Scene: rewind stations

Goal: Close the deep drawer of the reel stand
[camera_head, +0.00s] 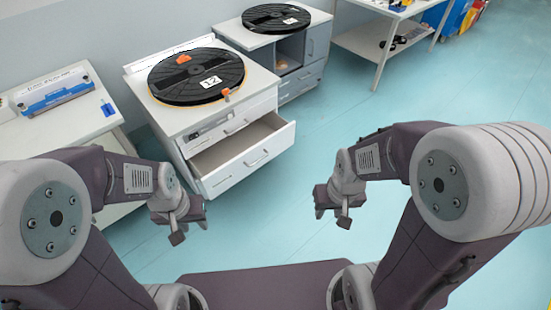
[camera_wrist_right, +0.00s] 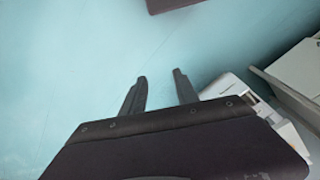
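The reel stand (camera_head: 163,117) is a white cabinet with a black reel marked 12 (camera_head: 195,76) on top. Its deep drawer (camera_head: 255,155) is pulled out toward the right front, and its inside shows. The shallower drawer above it looks shut. My left gripper (camera_head: 179,228) hangs in front of the stand's left side, apart from the drawer; its fingers are too small to judge. My right gripper (camera_head: 337,213) is to the right of the drawer, over the floor and apart from it. In the right wrist view its two fingers (camera_wrist_right: 160,88) are spread with nothing between them.
A second grey stand with a black reel (camera_head: 276,18) is behind. A white table (camera_head: 62,125) with a blue device stands at the left. A workbench (camera_head: 385,28) is at the back right. The teal floor right of the drawer is clear.

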